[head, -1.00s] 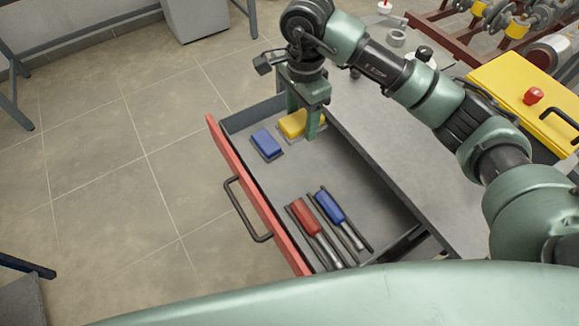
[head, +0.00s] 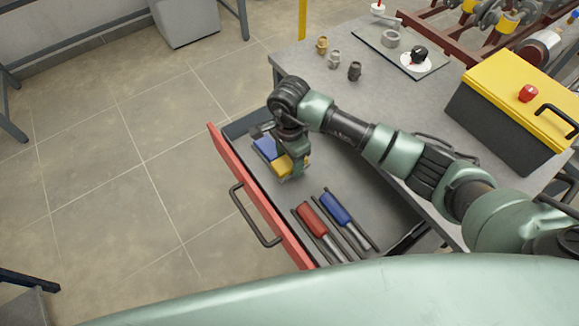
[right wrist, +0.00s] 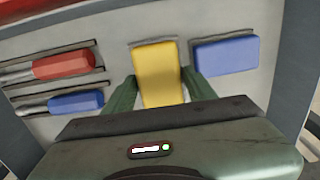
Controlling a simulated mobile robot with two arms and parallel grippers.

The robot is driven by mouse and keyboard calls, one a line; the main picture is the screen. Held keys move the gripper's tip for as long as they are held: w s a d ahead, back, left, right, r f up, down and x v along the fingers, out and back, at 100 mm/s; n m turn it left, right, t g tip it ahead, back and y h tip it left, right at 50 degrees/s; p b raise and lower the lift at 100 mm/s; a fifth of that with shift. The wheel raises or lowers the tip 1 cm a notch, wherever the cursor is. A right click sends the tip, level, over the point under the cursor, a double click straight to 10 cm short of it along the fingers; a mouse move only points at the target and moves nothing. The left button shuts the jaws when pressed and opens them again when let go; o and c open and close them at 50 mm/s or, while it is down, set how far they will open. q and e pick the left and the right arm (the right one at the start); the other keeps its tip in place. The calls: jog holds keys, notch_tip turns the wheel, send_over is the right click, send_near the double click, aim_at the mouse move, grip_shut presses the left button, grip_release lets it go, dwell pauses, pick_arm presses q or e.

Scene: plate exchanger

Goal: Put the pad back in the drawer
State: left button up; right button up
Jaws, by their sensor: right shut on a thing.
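The yellow pad (head: 282,166) is low inside the open drawer (head: 365,207), beside the blue pad (head: 265,147). My right gripper (head: 291,170) points down and is shut on the yellow pad. In the right wrist view the yellow pad (right wrist: 157,68) sits between the two green fingers, with a dark strip at its far end. The blue pad (right wrist: 226,54) lies to its right there, apart from it. I cannot tell whether the yellow pad touches the drawer floor. My left gripper is not in view.
A red-handled tool (head: 311,218) and a blue-handled tool (head: 335,208) lie between dark strips in the drawer. The red drawer front (head: 236,172) has a black handle (head: 254,217). The bench (head: 317,68) bears several small fittings and a yellow-lidded box (head: 522,85).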

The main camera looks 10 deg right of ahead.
aim_at(289, 170)
jog(key=shift+f, duration=2.2)
jog(key=shift+f, duration=0.1)
jog(key=o, duration=1)
jog(key=shift+o, duration=0.2)
notch_tip(289, 170, up, 12)
jog(key=shift+r+b, duration=0.15)
jog(key=shift+b, duration=0.35)
